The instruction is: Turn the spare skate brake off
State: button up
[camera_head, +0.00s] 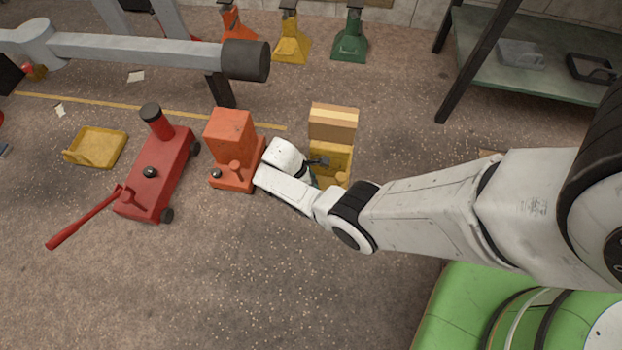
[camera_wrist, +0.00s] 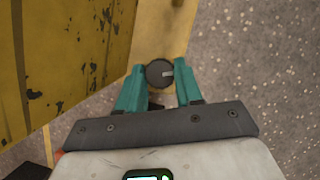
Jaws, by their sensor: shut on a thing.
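A worn yellow skate (camera_head: 344,160) stands on the floor, with a brown block marked by a pale band on top. In the wrist view its scuffed yellow side (camera_wrist: 60,60) fills the left. A dark round knob (camera_wrist: 159,73) with a light grey mark sits on its lower yellow part. My gripper (camera_wrist: 160,80) is shut on this knob, one teal finger on each side. In the head view my white wrist hides most of the gripper and the knob. An orange skate (camera_head: 232,140) stands just left of my wrist. Neither skate shows a readable label.
A red floor jack (camera_head: 157,175) with a long handle stands left, beside a yellow tray (camera_head: 95,147). Orange, yellow and green stands (camera_head: 351,38) line the back wall. A green-topped bench (camera_head: 500,75) is at back right. The front floor is clear.

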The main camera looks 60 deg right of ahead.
jog(key=o, duration=1)
jog(key=shift+o, duration=0.2)
jog(key=p+v, duration=0.6)
jog(key=v, duration=0.4)
jog(key=shift+r, duration=0.4)
jog(key=shift+a, duration=0.1)
